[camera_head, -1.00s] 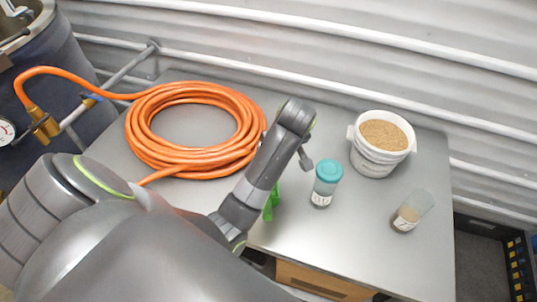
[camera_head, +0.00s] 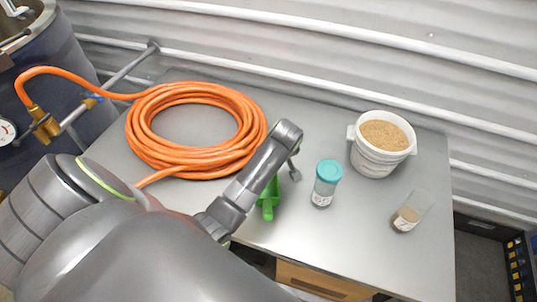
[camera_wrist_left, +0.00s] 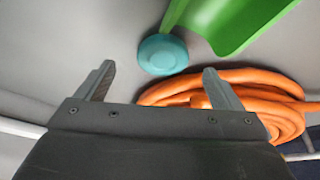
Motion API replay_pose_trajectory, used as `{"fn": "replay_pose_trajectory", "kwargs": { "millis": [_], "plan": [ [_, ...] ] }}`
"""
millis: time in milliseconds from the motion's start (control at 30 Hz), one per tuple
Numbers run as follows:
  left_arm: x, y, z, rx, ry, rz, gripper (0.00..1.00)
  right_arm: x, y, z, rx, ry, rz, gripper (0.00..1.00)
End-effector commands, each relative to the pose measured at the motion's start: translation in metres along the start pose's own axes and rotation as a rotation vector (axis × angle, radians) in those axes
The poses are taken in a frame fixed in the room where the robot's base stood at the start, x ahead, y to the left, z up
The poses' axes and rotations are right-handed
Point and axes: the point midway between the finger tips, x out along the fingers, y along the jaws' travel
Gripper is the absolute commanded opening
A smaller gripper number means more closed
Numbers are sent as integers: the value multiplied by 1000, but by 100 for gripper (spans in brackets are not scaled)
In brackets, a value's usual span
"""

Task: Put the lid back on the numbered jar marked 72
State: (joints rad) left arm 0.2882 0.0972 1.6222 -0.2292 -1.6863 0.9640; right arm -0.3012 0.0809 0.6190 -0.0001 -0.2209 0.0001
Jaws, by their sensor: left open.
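An open clear jar (camera_head: 407,218) with a brown layer at the bottom stands at the right of the table; its label is too small to read. A second jar (camera_head: 324,190) with a teal lid on stands left of it, its label also unreadable. In the left wrist view a loose-looking teal lid (camera_wrist_left: 163,54) lies on the table, beside the green scoop's handle; my arm appears to hide it in the head view. My left gripper (camera_wrist_left: 158,70) is open and empty above the table, the lid seen between and beyond its fingers. My right gripper is out of view.
The green scoop (camera_head: 267,203) lies by my left forearm and also shows in the left wrist view (camera_wrist_left: 225,20). A coiled orange hose (camera_head: 165,162) covers the table's left. A white tub (camera_head: 375,162) of brown grains stands at the back right. The table (camera_head: 350,245) is clear in front.

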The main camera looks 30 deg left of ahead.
Motion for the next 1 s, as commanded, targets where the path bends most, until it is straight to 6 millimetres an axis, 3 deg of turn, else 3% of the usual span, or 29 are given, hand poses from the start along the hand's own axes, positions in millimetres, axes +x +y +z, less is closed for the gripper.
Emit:
{"fn": "replay_pose_trajectory", "kwargs": {
  "millis": [300, 500, 900, 1000],
  "plan": [
    [30, -6, -9, 1, -2, -5, 88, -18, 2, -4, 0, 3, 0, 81],
    [48, -4, -8, 0, -1, -2, 88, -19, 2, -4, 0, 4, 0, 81],
    [51, -4, -7, 0, 0, 0, 88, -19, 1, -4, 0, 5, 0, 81],
    [51, -4, -7, 0, 0, -1, 78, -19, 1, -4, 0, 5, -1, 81]
  ]
}}
